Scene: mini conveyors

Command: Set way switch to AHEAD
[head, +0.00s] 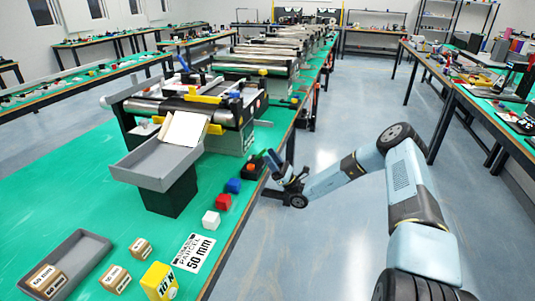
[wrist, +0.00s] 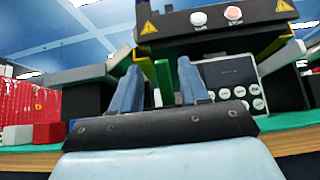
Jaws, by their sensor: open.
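My gripper (head: 276,168) is at the right edge of the green table, low beside the mini conveyor (head: 185,105). In the wrist view its two blue fingers (wrist: 160,88) stand apart with nothing held between them. Beyond the fingers is a dark housing with a top panel (wrist: 215,22) that bears a white button, a red button and yellow warning triangles. Below it, to the right of the fingers, is a grey control panel (wrist: 236,84) with a dark screen and several round white knobs or buttons. I cannot tell which part is the way switch or how it is set.
A blue cube (head: 233,186), a red cube (head: 223,202) and a white cube (head: 211,219) lie near the table edge. A grey chute (head: 150,172) stands left of them. A grey tray (head: 85,250) is in front. The floor right of the table is clear.

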